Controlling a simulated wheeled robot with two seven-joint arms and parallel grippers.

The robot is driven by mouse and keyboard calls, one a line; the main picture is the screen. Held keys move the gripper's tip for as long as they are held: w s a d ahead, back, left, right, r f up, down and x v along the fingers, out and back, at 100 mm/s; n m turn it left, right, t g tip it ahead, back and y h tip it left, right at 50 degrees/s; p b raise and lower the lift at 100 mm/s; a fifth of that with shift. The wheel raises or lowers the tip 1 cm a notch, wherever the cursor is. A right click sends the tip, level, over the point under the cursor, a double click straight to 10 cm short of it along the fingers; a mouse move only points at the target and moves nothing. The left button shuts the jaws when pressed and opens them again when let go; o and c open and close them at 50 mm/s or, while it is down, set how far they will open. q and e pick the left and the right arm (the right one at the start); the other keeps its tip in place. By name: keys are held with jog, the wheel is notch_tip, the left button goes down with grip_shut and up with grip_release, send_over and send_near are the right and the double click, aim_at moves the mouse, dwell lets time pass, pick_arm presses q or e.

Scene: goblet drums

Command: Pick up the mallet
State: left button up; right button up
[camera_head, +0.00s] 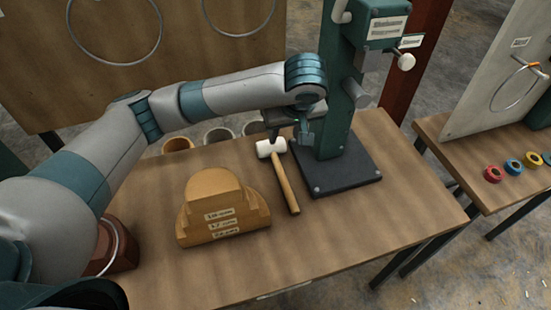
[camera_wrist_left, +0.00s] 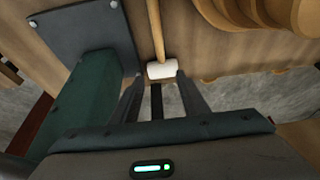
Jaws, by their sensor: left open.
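The mallet (camera_head: 285,184) lies on the wooden table, with a white head and a light wooden handle. Its head is at the far end and its handle runs toward the near side. My left gripper (camera_head: 286,136) is open, just above and behind the mallet head. In the left wrist view, the white mallet head (camera_wrist_left: 161,70) shows at the tips of the two open fingers (camera_wrist_left: 160,82), with the handle pointing away. I cannot tell whether the fingers touch the head. My right gripper is not in view.
A green press stand (camera_head: 335,90) on a dark base plate (camera_head: 345,173) stands close right of the mallet. A stepped wooden block (camera_head: 222,207) sits left of it. Several round containers (camera_head: 217,135) are behind the table edge. The table's front right is clear.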

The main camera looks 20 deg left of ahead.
pick_arm(q)
jog(key=shift+w+f, duration=0.25)
jog(key=shift+f, duration=0.15)
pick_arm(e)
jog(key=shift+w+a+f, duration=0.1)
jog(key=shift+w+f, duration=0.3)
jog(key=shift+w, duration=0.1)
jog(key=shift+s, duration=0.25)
pick_arm(q)
jog(key=b, duration=0.2)
send_near(276, 157)
jog(key=p+x, duration=0.2)
jog(key=x, duration=0.1)
jog(key=shift+w+f, duration=0.2)
jog(key=shift+f, duration=0.35)
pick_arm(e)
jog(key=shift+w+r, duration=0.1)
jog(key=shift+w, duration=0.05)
pick_arm(q)
jog(key=shift+a+f, duration=0.1)
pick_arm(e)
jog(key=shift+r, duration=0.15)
